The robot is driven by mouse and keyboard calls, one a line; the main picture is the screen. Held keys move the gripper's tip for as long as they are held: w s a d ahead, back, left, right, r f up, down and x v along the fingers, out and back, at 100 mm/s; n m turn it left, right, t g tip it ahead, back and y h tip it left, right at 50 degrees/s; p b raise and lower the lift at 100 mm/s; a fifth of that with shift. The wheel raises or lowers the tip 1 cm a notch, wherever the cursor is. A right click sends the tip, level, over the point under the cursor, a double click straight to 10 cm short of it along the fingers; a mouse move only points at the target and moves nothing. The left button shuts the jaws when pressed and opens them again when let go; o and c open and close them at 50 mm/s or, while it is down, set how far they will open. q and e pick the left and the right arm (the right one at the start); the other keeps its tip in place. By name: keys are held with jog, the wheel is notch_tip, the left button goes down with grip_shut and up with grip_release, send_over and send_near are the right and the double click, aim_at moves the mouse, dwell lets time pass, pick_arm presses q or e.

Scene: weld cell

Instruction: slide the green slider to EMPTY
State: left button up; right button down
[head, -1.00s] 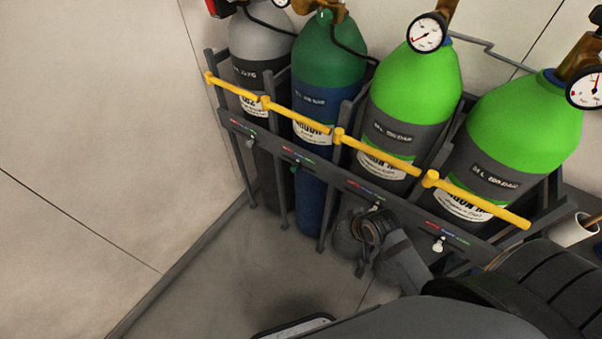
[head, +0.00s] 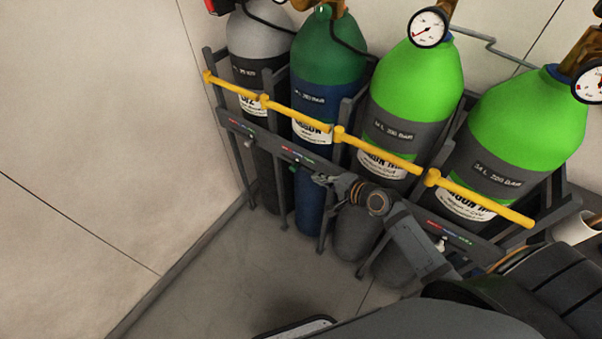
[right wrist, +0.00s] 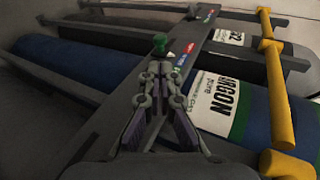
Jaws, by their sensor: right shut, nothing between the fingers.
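The green slider (head: 293,168) is a small green knob on the dark front rail of the cylinder rack, below the dark green cylinder. In the right wrist view the green slider (right wrist: 160,44) stands just beyond my fingertips, beside a label strip (right wrist: 183,56) with red, blue and green words. The words are too small to read, so its exact setting is unclear. My right gripper (head: 322,179) is shut and empty, just right of the knob at the rail. In the right wrist view its fingers (right wrist: 159,72) point at the knob, with no clear contact. My left gripper is not in view.
Grey (head: 258,32), dark green (head: 330,60) and two bright green cylinders stand behind a yellow bar (head: 385,156). A white knob (head: 248,142) and another pale knob (head: 440,243) sit along the rail (head: 232,124). The floor (head: 240,270) in front is clear.

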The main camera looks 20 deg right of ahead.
aim_at(295, 169)
jog(key=x, duration=0.9)
jog(key=shift+w+b, duration=0.1)
jog(key=shift+b, duration=0.25)
jog(key=w+a, duration=0.3)
jog(key=w, duration=0.1)
jog(key=shift+a, duration=0.15)
jog(key=shift+r, duration=0.1)
